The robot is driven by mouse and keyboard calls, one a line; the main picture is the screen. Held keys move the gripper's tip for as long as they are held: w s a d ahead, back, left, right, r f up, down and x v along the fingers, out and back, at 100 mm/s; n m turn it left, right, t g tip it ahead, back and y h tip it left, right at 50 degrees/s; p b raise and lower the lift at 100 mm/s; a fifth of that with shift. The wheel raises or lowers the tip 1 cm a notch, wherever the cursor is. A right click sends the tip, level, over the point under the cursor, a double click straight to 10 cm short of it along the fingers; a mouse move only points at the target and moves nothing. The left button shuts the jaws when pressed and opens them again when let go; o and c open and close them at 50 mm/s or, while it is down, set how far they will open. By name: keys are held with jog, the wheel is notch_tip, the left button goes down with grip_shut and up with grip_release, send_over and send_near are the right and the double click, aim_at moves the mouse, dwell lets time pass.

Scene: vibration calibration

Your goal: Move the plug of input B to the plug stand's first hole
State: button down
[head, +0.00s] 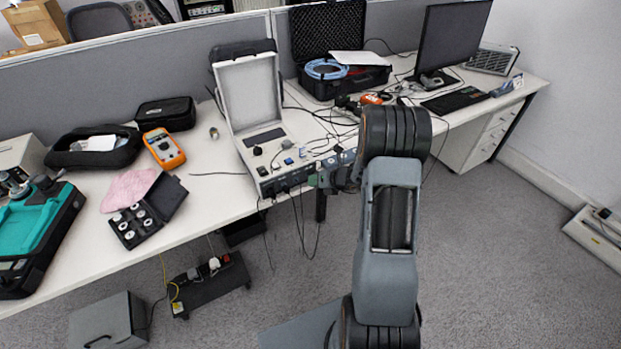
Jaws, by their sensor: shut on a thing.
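The vibration calibrator (248,92), a light grey case with its lid up, stands at the desk's front edge. Its panel has a dark display, a black knob and small fittings. Dark plugs (285,186) sit along its front face, with thin cables hanging below. My gripper (322,179) is at the right end of that front face, shut on a small plug that it mostly hides. I cannot tell whether this plug is seated in its socket or free, nor read the input labels. I cannot make out the plug stand or its holes.
An orange multimeter (164,148), black pouch (165,113) and box of round parts (140,222) lie left of the calibrator. Loose black cables and an open black case (328,30) are behind and right. A power strip (208,283) is below. Floor in front is mostly clear.

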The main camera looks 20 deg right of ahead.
dwell(0.3)
jog(key=shift+s+d, duration=0.15)
jog(key=shift+s, duration=0.75)
jog(key=shift+s+d, duration=0.1)
jog(key=shift+s, duration=0.75)
jog(key=a+r+m+h+p, duration=0.1)
jog(key=a+r+p, duration=0.2)
jog(key=r, duration=0.4)
jog(key=a+r+m+p, duration=0.1)
jog(key=a+r+p, duration=0.3)
jog(key=r, duration=0.4)
jog(key=a+r+t+h+p, duration=0.1)
jog(key=a+r+p, duration=0.2)
jog(key=r, duration=0.5)
jog(key=shift+w+a+m+h+p, duration=0.15)
jog(key=shift+a+m+h+p, duration=0.2)
jog(key=shift+a, duration=0.4)
